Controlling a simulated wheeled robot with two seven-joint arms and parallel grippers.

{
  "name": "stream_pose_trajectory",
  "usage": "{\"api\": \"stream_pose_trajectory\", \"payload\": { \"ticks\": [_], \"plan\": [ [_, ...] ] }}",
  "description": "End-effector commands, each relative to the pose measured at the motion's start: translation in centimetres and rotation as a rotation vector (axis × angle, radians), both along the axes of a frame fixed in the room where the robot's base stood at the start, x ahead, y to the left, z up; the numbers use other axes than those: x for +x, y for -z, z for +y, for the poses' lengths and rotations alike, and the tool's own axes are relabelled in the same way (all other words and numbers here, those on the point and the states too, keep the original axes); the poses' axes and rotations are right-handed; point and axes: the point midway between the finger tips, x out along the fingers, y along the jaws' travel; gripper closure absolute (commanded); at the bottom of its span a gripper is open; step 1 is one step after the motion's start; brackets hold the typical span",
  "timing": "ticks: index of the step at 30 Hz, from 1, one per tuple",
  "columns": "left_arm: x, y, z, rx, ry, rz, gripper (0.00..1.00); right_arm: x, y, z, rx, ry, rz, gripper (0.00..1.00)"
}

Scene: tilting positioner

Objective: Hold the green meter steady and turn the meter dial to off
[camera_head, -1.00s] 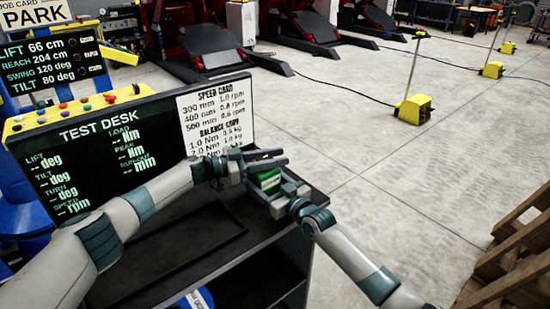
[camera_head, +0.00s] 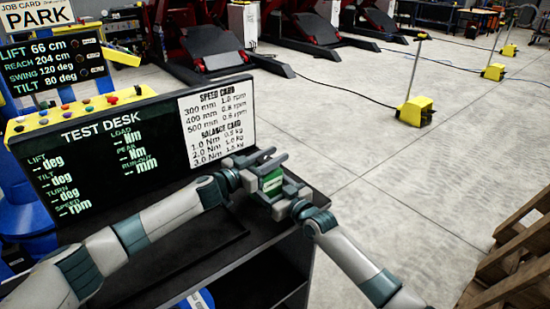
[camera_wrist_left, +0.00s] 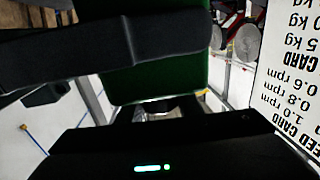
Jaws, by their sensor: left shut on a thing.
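The green meter (camera_head: 272,182) is at the right end of the test desk's dark top, between my two grippers. My left gripper (camera_head: 272,166) is shut on the green meter from the back left, with its grey fingers across the upper part. In the left wrist view the meter's green body (camera_wrist_left: 160,82) fills the top middle, with a dark finger crossing it. My right gripper (camera_head: 277,200) is at the meter's near right side; its fingers are partly hidden and I cannot tell whether they are open. The meter dial cannot be made out.
The black test desk display (camera_head: 90,165) with a white speed and balance card (camera_head: 217,115) stands behind the left arm. A low-rimmed dark tray area (camera_head: 190,250) lies in front. Wooden pallets (camera_head: 515,255) stand at the right. Open concrete floor lies beyond the desk.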

Motion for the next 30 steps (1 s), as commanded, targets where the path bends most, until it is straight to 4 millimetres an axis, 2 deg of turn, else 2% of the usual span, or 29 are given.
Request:
{"api": "stream_pose_trajectory", "payload": {
  "ticks": [12, 26, 27, 29, 30],
  "plan": [
    [0.44, -0.08, 0.41, -0.001, -0.181, 0.001, 0.9, -0.14, -0.03, 0.28, 0.001, -0.004, 0.0, 0.66],
    [0.52, -0.01, 0.59, 0.001, -0.199, 0.003, 0.9, -0.14, -0.01, 0.27, 0.0, -0.004, -0.001, 0.66],
    [0.52, -0.01, 0.59, 0.001, -0.199, 0.003, 0.61, -0.13, -0.01, 0.26, 0.0, -0.004, -0.001, 0.66],
    [0.52, -0.01, 0.59, 0.001, -0.199, 0.003, 0.49, -0.13, -0.01, 0.24, 0.0, -0.003, -0.001, 0.66],
    [0.52, -0.01, 0.59, 0.001, -0.199, 0.003, 0.49, -0.11, -0.01, 0.23, 0.0, -0.003, -0.001, 0.66]
  ]
}}
